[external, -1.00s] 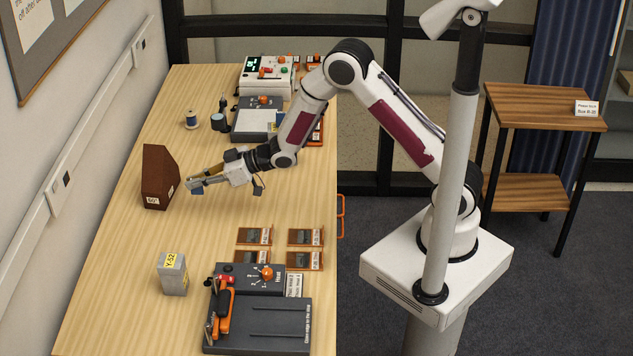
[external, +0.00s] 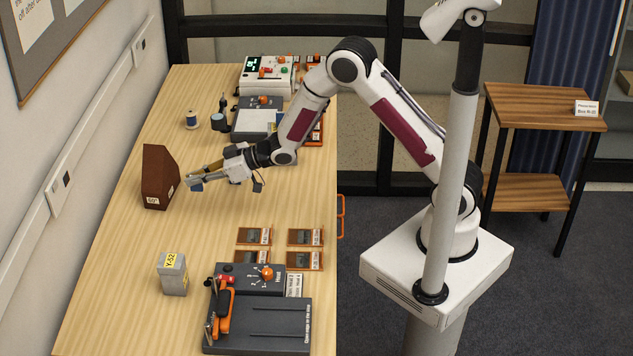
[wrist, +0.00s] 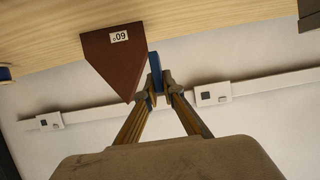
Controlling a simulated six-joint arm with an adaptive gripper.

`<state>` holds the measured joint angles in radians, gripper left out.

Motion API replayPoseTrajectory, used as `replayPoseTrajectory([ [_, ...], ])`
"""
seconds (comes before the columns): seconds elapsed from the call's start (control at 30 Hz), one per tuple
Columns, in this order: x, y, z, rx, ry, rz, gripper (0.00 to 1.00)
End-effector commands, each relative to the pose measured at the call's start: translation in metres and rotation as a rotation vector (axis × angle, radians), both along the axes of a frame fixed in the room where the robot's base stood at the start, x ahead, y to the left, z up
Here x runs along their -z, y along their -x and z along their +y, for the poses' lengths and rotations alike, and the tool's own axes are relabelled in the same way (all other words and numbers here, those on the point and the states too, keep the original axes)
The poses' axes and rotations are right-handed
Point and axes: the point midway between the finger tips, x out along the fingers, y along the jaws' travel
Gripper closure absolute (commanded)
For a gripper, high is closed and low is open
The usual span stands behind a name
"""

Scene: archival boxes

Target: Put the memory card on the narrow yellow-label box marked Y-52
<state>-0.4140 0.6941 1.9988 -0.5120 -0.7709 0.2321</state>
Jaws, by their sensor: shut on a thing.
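My gripper (external: 194,182) is shut on a small blue memory card and holds it above the table, just right of the brown wedge block. In the wrist view the blue memory card (wrist: 155,70) stands between the fingertips (wrist: 157,84). The narrow grey box with the yellow label Y-52 (external: 173,276) stands upright on the table, nearer the front than my gripper and apart from it. Its yellow label is on the top. The box does not show in the wrist view.
A brown wedge block (external: 158,175) marked 60° stands close to my gripper. Several small brown-framed cards (external: 305,237) lie to the right of the box. A dark device with an orange lever (external: 262,325) is near the front. Bare table lies between gripper and box.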

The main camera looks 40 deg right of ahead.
Motion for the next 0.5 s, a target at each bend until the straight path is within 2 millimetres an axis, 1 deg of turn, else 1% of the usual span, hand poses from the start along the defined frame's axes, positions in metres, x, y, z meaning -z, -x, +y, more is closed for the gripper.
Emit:
replayPoseTrajectory([
  [0.17,-0.001,0.004,0.008,-0.013,-0.001,-0.001,1.0],
  [0.27,-0.006,0.011,0.019,-0.032,-0.001,-0.002,1.0],
  [0.37,-0.014,0.021,0.037,-0.061,-0.001,-0.003,1.0],
  [0.5,-0.031,0.04,0.068,-0.117,-0.002,-0.004,1.0],
])
